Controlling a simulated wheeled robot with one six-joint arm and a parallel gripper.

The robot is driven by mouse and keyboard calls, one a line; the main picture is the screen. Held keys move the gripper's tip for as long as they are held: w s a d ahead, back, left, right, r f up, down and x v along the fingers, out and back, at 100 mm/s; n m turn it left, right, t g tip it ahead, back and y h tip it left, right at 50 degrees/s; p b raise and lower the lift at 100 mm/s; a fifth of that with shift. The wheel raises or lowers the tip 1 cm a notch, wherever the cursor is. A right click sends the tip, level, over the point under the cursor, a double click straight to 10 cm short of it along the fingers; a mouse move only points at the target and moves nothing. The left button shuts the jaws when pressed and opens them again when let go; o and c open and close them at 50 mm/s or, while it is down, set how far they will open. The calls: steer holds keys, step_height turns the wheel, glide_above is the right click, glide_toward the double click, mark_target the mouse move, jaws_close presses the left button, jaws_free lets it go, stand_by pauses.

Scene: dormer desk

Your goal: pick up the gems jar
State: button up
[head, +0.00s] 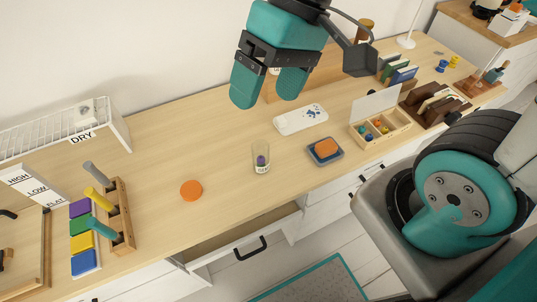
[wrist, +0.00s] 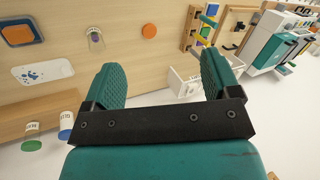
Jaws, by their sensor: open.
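The gems jar (head: 261,161) is a small clear glass jar with something purple inside and a small, hard-to-read label. It stands upright and without a lid near the middle of the desk, towards the front edge. It also shows in the wrist view (wrist: 95,39) at the upper left. A flat orange disc (head: 191,190), perhaps a lid, lies on the desk to its left. My gripper (head: 267,96) is open and empty, raised in the air over the back of the desk, apart from the jar. Both its fingers show in the wrist view (wrist: 161,64).
An orange block on a blue dish (head: 337,157) lies right of the jar. A white spotted tray (head: 300,118) lies behind. A wooden compartment box (head: 385,130) stands further right, a peg rack (head: 118,215) at left. An open drawer (head: 235,232) juts out in front.

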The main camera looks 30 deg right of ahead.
steer(key=w+d+f+m+y+b, duration=0.1)
steer(key=w+d+f+m+b, duration=0.15)
steer(key=f, duration=0.35)
steer(key=w+d+f+m+g+y+b, duration=0.1)
steer(key=w+f+m+b, duration=0.2)
steer(key=w+f+m, duration=0.15)
steer(key=w+d+f+m+y+b, duration=0.1)
steer(key=w+d+f+m+b, duration=0.15)
steer(key=f, duration=0.35)
steer(key=m+t+y+b, duration=0.1)
steer(key=m+y+b, duration=0.4)
steer(key=m+b, duration=0.45)
glide_toward(264, 161)
steer(key=shift+w+d+f+m+p, duration=0.6)
steer(key=shift+w+d+f+p, duration=0.2)
steer(key=shift+w+d+p, duration=0.25)
steer(key=shift+m+y, duration=0.4)
steer(key=x, duration=0.2)
steer(key=f+x, duration=0.1)
steer(key=x, duration=0.2)
steer(key=shift+w+f+b, duration=0.1)
steer(key=shift+b, duration=0.2)
steer(key=x, duration=0.4)
steer(key=f+x, duration=0.1)
steer(key=x, duration=0.1)
steer(key=shift+w+f, duration=0.15)
steer(key=shift+f, duration=0.05)
steer(key=shift+c, duration=0.2)
steer(key=c, duration=1)
